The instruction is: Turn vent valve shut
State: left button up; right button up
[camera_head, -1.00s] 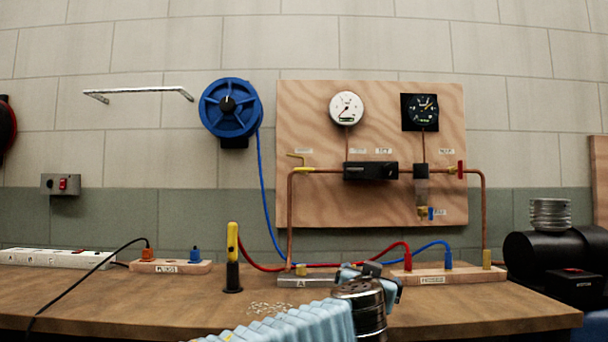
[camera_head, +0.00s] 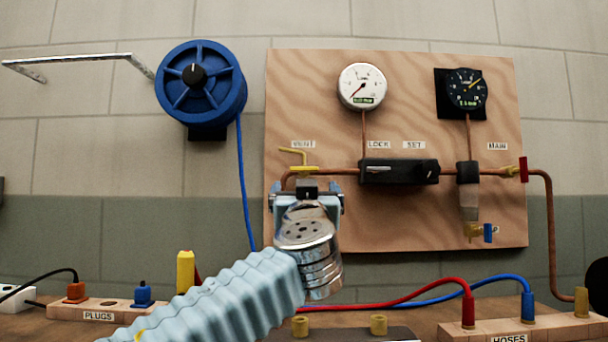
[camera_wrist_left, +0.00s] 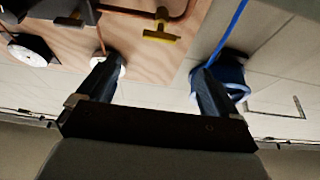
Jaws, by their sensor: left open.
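The vent valve (camera_head: 295,155) is a yellow handle on the copper pipe at the left of the wooden panel, under a VENT label. Its upper arm slants up and left, and a yellow bar lies level below it. In the left wrist view, the yellow valve (camera_wrist_left: 160,34) shows beyond the fingertips, between them from side to side. My left gripper (camera_head: 306,190) is just below the valve in the head view, its wrist partly hiding the jaws. In the wrist view my left gripper (camera_wrist_left: 158,68) is open and empty, apart from the valve. My right gripper is not in view.
The wooden panel (camera_head: 400,225) also carries a black lock-and-set block (camera_head: 399,171), a white gauge (camera_head: 361,87), a dark gauge (camera_head: 466,89) and a red main valve (camera_head: 523,169). A blue hose reel (camera_head: 201,84) hangs left of it. Red and blue hoses cross below.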

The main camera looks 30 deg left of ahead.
aim_at(304, 171)
pick_arm(q)
jog(key=p+x, duration=0.6)
jog(key=x, duration=0.5)
jog(key=shift+w+a+r, duration=0.1)
jog(key=shift+w+r, duration=0.2)
jog(key=shift+w+a, duration=0.35)
jog(key=shift+w, duration=0.2)
jog(key=c, duration=1)
jog(key=shift+c, duration=0.2)
